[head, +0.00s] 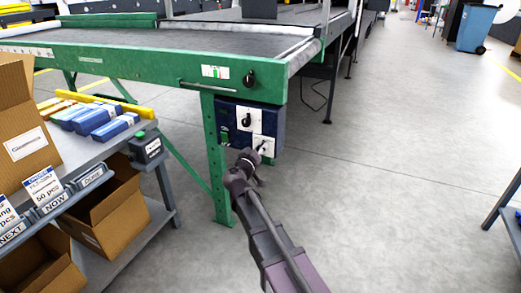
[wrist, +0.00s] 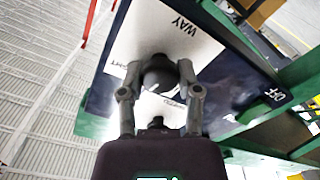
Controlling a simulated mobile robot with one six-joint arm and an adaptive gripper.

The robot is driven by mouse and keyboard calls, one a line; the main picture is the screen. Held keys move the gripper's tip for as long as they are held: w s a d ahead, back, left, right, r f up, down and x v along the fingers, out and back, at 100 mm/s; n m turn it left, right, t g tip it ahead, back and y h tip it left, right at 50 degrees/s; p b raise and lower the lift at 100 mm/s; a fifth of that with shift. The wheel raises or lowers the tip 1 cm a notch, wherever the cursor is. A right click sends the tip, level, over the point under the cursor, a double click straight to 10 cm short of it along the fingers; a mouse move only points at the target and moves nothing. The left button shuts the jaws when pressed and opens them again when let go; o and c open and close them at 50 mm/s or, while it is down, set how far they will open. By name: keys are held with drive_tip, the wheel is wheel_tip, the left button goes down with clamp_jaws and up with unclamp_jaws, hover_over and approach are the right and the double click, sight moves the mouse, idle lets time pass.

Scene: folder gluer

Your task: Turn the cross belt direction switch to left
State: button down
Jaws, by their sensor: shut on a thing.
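The dark blue control box (head: 234,127) hangs under the near corner of the green conveyor frame. It bears two white plates, one upper left with a black knob (head: 246,120) and one lower right. My gripper (head: 262,150) is at the lower right plate. In the wrist view my gripper (wrist: 159,70) has its two fingers closed around a dark round knob (wrist: 158,78) on a white plate (wrist: 150,30). The plate shows "WAY" and part of a word ending in "HT". The fingers hide part of the plate, and I cannot tell where the knob points.
Another black knob (head: 249,78) sits on the green frame (head: 150,70) above the box. A grey workbench (head: 105,150) with boxes stands at the left. A blue bin (head: 476,28) is far right.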

drive_tip(key=n, duration=0.5)
drive_tip(key=shift+w+n, duration=0.1)
drive_tip(key=shift+n, duration=0.2)
drive_tip(key=n, duration=0.5)
drive_tip(key=shift+f, duration=0.15)
drive_tip(key=shift+n, duration=0.3)
drive_tip(key=shift+c, duration=1.5)
unclamp_jaws()
drive_tip(key=shift+s+a, duration=0.1)
drive_tip(key=shift+s, duration=0.1)
drive_tip(key=v, duration=1.1)
drive_tip(key=shift+s, duration=0.35)
drive_tip(key=shift+a, duration=0.1)
